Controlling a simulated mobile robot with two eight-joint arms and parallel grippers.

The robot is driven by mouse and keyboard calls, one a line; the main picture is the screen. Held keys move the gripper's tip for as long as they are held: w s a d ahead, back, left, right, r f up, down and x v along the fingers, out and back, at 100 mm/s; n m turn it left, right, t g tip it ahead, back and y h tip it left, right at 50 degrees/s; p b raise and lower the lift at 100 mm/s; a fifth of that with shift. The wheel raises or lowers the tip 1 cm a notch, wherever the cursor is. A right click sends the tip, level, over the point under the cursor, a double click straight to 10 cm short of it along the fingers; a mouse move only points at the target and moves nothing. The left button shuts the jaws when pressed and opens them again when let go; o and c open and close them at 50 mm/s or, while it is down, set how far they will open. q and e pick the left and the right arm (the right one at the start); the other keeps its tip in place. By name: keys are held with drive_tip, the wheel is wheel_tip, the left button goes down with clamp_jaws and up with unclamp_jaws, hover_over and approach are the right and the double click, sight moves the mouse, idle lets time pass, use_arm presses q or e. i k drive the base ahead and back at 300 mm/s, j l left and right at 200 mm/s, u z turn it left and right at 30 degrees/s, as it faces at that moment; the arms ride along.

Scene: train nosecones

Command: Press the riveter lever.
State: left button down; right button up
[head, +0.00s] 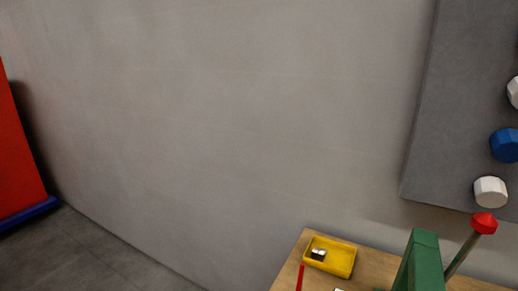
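The riveter shows at the bottom right of the head view as a green body (421,262), cut off by the lower edge of the picture. Its lever (463,253) is a thin grey rod with a red knob (484,223) on top, tilted up to the right. Neither of my grippers is in view, and nothing is seen touching the lever. The riveter's lower part is hidden below the frame.
A wooden table (292,266) carries a yellow tray (341,262) with a small metal piece in it. A red upright object (318,279) is partly visible. A grey panel (450,110) with white and blue knobs hangs on the wall. A red block (18,150) stands left; floor between is clear.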

sight(485, 223)
drive_tip(key=z, duration=0.4)
drive_tip(key=l+z, duration=0.15)
drive_tip(key=z, duration=0.6)
drive_tip(key=l+z, duration=0.1)
drive_tip(key=z, duration=0.3)
drive_tip(key=j+z, duration=0.1)
drive_tip(key=j, duration=0.2)
